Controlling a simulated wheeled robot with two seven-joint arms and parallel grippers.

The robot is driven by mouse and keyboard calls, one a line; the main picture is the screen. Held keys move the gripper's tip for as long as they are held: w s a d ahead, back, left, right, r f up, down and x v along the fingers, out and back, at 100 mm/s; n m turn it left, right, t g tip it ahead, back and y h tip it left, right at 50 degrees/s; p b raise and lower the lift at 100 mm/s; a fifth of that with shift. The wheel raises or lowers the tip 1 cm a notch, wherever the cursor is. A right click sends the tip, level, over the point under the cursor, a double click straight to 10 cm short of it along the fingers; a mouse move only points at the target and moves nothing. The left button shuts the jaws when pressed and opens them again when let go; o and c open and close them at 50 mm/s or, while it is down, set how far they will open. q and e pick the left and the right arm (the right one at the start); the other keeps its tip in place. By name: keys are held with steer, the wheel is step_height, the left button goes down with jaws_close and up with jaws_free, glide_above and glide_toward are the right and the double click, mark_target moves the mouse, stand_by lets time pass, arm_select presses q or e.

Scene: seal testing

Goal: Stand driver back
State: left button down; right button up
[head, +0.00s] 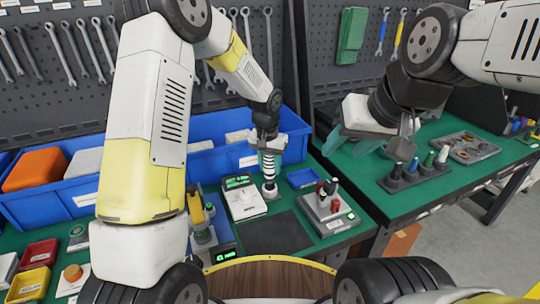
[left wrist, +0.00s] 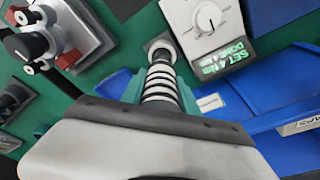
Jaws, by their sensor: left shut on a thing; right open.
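My left gripper (head: 269,168) is shut on the driver, a light piece with dark ribbed bands (head: 268,187), and holds it upright. In the left wrist view the ribbed body (left wrist: 162,82) runs between the teal fingers to a small square grey foot (left wrist: 159,47). Its upper part is hidden by the gripper. I cannot tell whether its lower end rests on the foot or is just above it. A white torque unit (head: 243,199) stands beside it, with a lit display reading "SET 4 Nm DONE" in the left wrist view (left wrist: 222,60). My right gripper (head: 375,143) is open and empty above the right bench.
A grey fixture with red and black knobs (head: 328,209) stands to the right, with a small blue tray (head: 303,179) behind it. A yellow and black device (head: 202,222) stands to the left. Blue bins (head: 225,160) line the back. A dark mat (head: 272,234) is bare.

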arm_select(q)
steer(key=shift+f, duration=0.55)
steer(key=shift+f, duration=0.8)
stand_by(1.3)
steer(key=c, duration=0.8)
jaws_free()
steer(key=shift+c, duration=0.2)
steer(key=shift+r, duration=4.5)
